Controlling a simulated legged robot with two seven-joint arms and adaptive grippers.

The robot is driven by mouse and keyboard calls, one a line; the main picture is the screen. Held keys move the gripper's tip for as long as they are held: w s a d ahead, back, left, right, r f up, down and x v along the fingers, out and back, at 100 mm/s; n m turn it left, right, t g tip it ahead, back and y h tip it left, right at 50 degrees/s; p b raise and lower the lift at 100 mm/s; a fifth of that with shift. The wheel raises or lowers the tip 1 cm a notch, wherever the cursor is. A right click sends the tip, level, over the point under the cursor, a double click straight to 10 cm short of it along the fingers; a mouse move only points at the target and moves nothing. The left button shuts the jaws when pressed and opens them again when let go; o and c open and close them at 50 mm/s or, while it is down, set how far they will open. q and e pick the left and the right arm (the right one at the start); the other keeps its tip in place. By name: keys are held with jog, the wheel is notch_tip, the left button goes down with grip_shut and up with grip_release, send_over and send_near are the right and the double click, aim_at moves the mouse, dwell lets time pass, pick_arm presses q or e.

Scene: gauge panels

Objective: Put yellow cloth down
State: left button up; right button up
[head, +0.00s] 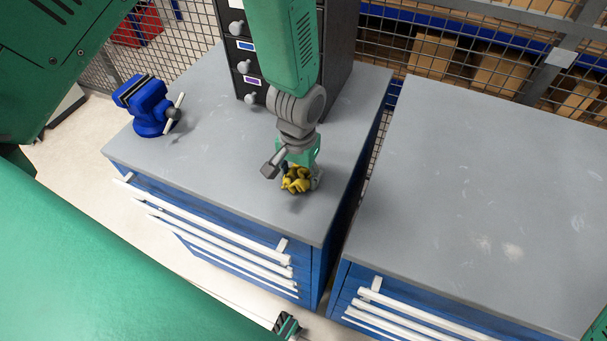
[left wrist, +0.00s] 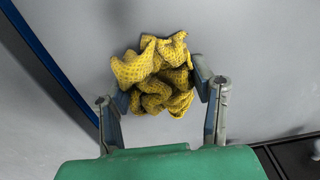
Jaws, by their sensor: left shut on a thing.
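The yellow cloth (head: 296,179) is a crumpled, textured bundle with dark shadowed folds. My left gripper (head: 300,172) points down over the grey top of the left cabinet (head: 203,112) and is shut on the cloth, near the front right part of that top. In the left wrist view the cloth (left wrist: 155,75) sits between the two fingers of my left gripper (left wrist: 160,88), with the grey surface behind it. I cannot tell whether the cloth touches the surface.
A blue vise (head: 148,106) stands on the left part of the cabinet top. A dark drawer unit (head: 338,60) stands at the back, behind my left arm. A second grey-topped cabinet (head: 480,190) on the right is bare, across a narrow gap. Wire mesh fencing (head: 400,45) runs behind.

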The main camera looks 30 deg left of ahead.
aim_at(287, 176)
pick_arm(q)
jog(key=o, duration=1.4)
jog(key=shift+s+a+f, duration=0.25)
jog(key=shift+a+f, duration=0.05)
jog(key=shift+a, duration=0.3)
jog(key=shift+o, duration=0.3)
jog(key=shift+a+f, duration=0.2)
jog(key=shift+a, duration=0.65)
jog(key=shift+d, duration=0.75)
pick_arm(e)
jog(key=shift+a+r, duration=0.1)
jog(key=shift+a, duration=0.65)
pick_arm(q)
jog(key=shift+a, duration=0.3)
pick_arm(e)
jog(key=shift+a+r, duration=0.1)
jog(key=shift+a, duration=0.2)
